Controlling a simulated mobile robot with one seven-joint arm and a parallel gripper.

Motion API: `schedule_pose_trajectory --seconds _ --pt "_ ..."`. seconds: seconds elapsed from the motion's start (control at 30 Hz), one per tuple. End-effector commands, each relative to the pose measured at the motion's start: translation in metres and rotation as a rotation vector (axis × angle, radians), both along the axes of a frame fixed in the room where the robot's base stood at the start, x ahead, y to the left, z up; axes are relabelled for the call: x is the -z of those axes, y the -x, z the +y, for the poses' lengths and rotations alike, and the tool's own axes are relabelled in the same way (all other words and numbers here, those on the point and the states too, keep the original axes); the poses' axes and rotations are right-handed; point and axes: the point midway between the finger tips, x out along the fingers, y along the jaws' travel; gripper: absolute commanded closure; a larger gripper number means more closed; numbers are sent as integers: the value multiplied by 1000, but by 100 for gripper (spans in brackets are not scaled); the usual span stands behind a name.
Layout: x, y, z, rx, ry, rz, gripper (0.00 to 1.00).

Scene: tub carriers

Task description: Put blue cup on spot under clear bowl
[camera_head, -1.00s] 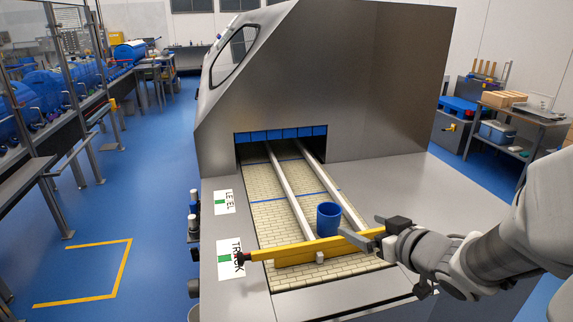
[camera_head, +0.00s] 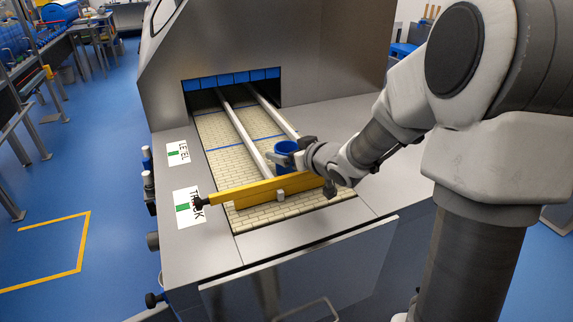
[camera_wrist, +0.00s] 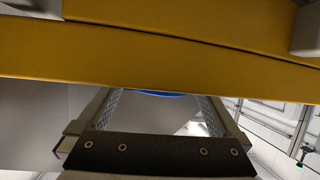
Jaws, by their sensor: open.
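The blue cup (camera_head: 287,147) stands upright on the tiled belt, just behind the yellow bar and beside the lower end of a metal rail. My gripper (camera_head: 276,158) is at the cup, with a finger across its lower front; whether it touches is unclear. In the wrist view my gripper (camera_wrist: 159,103) is open. A sliver of the blue cup (camera_wrist: 160,94) shows between its fingers, and the rest is hidden by the yellow bar. I see no clear bowl and no spot under one.
The yellow bar (camera_head: 240,192) crosses the belt (camera_head: 222,152) close to my gripper and fills the top of the wrist view. A metal hood (camera_head: 250,45) rises behind. Two rails run along the belt. Labelled signs (camera_head: 188,205) lie on the left ledge.

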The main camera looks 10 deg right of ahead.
Motion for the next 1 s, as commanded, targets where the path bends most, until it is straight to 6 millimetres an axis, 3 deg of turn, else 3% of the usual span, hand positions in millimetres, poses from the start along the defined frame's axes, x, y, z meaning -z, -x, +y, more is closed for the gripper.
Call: schedule_pose_trajectory --seconds 0.33,0.8,1.0 --pt "3 -8 3 0 0 0 2" --pt "3 -8 3 0 0 0 86" --pt "2 -8 3 0 0 0 88"
